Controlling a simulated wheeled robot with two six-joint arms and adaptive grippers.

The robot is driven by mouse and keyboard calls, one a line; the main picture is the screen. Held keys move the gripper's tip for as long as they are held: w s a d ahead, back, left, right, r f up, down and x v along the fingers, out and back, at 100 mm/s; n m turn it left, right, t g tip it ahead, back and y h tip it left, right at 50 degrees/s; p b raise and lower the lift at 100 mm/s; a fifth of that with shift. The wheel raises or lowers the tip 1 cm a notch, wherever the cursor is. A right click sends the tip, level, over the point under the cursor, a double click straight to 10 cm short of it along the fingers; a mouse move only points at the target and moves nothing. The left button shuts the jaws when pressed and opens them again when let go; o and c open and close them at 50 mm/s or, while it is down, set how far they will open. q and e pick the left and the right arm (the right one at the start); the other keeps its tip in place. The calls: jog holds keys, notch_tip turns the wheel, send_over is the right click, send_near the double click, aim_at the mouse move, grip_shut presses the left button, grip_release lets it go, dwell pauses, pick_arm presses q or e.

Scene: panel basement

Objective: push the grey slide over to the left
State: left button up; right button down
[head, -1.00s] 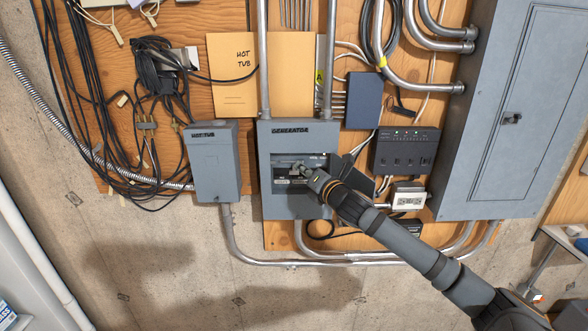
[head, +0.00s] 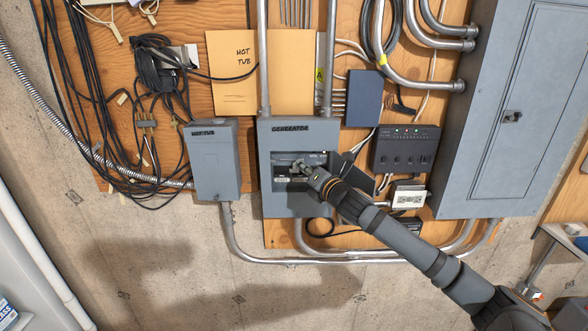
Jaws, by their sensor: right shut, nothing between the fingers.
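The grey box labelled GENERATOR (head: 290,208) is on the wall in the middle of the head view, with a recessed opening in its front. Inside is a dark breaker face with small grey parts. The grey slide is too small, and too much covered by my fingers, to tell apart clearly or to read its position. My right gripper (head: 299,166) reaches in from the lower right. Its fingers are shut and empty, with the tips at the opening by the breaker face. I cannot tell whether they touch the slide. My left gripper is not in view.
A smaller grey HOT TUB box (head: 215,165) is close on the left. A black power unit (head: 406,150) and a white outlet (head: 408,198) are on the right, before a large grey panel (head: 515,110). Metal conduits run above and below. Bare concrete lies lower left.

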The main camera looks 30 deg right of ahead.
jog(key=shift+w+a+p, duration=0.3)
jog(key=shift+a+p, duration=0.2)
jog(key=shift+p, duration=0.1)
dwell(0.5)
jog(key=shift+w+a+p, duration=0.35)
jog(key=shift+w+a, duration=0.05)
jog(key=shift+a, duration=0.2)
dwell(0.4)
jog(key=shift+s+d, duration=0.15)
jog(key=shift+d, duration=0.05)
dwell(0.4)
jog(key=shift+s+a+f, duration=0.15)
jog(key=shift+s+a, duration=0.2)
jog(key=shift+s, duration=0.15)
jog(key=s+a, duration=0.2)
jog(key=s, duration=0.1)
jog(key=s+a, duration=0.1)
jog(key=s, duration=0.1)
jog(key=shift+b, duration=0.3)
